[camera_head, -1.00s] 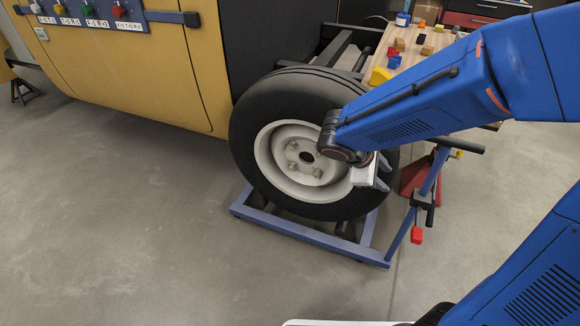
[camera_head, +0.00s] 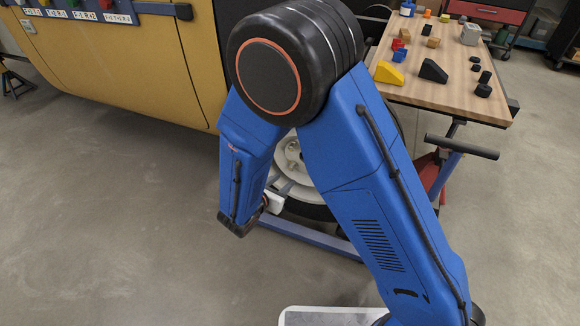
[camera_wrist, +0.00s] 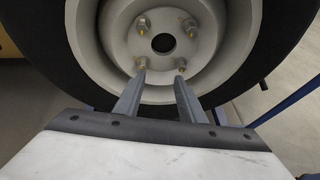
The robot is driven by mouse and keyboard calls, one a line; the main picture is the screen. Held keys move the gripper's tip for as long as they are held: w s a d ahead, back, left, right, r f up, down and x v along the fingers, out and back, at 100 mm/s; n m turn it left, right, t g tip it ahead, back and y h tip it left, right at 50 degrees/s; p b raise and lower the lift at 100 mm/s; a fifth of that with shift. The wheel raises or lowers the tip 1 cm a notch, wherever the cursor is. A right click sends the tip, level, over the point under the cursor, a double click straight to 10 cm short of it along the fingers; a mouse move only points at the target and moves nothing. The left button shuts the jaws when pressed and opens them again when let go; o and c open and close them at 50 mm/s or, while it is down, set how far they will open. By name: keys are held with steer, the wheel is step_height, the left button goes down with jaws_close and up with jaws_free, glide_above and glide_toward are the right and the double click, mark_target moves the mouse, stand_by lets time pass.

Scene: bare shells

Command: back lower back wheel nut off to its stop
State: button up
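The wheel fills much of the wrist view, with its pale rim (camera_wrist: 83,30) and hub facing me. Around the dark centre hole sit an upper left nut (camera_wrist: 143,25), an upper right nut (camera_wrist: 189,25), a lower left nut (camera_wrist: 141,63) and a lower right nut (camera_wrist: 181,63). I cannot tell for sure which lower nut is the back one. My gripper (camera_wrist: 160,77) is open and empty; its fingertips show just below the two lower nuts, and contact cannot be told. In the head view my arm hides most of the wheel; part of its hub (camera_head: 291,151) shows.
The yellow vehicle body (camera_head: 140,75) stands left of the wheel. A blue stand frame (camera_head: 318,236) lies low under the wheel. A wooden workbench (camera_head: 455,97) with blocks is at the right, with a dark-handled bar (camera_head: 462,146) in front.

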mark_target(291, 168)
steer(key=a+f+n+y, duration=0.1)
steer(key=a+f+n, duration=0.1)
steer(key=a+f, duration=0.1)
steer(key=shift+t, duration=0.4)
steer(key=x, duration=1.7)
steer(key=shift+a+r, duration=0.1)
jaws_close()
